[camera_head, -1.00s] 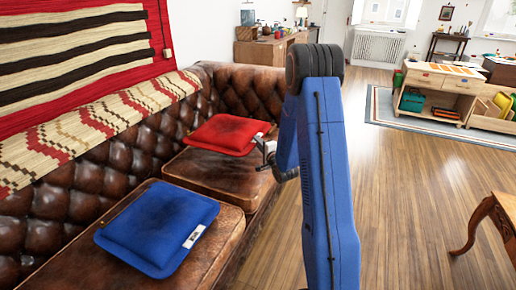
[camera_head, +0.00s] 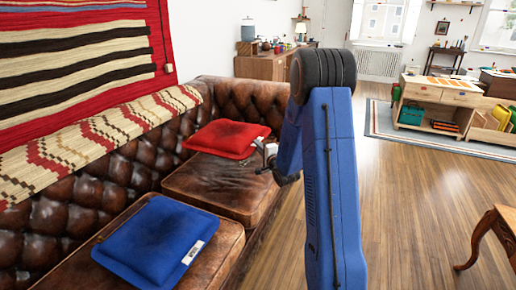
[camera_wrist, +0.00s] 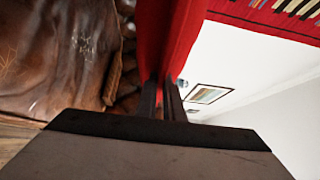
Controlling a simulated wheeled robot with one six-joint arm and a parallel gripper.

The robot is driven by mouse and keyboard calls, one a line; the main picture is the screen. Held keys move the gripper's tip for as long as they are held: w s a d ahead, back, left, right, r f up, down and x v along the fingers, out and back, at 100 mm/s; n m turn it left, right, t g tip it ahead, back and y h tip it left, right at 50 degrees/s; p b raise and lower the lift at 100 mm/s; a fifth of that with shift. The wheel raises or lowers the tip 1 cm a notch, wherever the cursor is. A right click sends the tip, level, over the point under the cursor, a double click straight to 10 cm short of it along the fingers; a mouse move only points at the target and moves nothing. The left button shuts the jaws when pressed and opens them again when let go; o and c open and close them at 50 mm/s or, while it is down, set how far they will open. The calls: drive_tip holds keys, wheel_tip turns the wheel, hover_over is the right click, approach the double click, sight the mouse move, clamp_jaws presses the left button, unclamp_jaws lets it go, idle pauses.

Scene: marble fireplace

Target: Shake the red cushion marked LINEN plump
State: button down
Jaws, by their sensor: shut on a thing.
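The red cushion (camera_head: 222,139) is over the far seat of the brown leather sofa, near the backrest, with a white tag at its right corner. My gripper (camera_head: 265,152) is at that right edge and is shut on it. I cannot tell whether the cushion's underside touches the seat. In the wrist view, the red cushion (camera_wrist: 172,32) stretches away from my closed fingers (camera_wrist: 161,100), seen almost edge-on. The lettering on its tag is too small to read.
A blue cushion (camera_head: 155,240) with a white tag lies on the near sofa seat (camera_head: 222,262). A striped blanket (camera_head: 85,145) drapes the backrest. A wooden table (camera_head: 497,228) stands at the right edge. The wooden floor (camera_head: 410,200) between is clear.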

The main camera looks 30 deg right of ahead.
wheel_tip(320, 180, up, 7)
drive_tip(key=shift+f, duration=0.1)
wheel_tip(320, 180, down, 7)
drive_tip(key=shift+r, duration=0.1)
wheel_tip(320, 180, up, 7)
drive_tip(key=shift+f, duration=3.6)
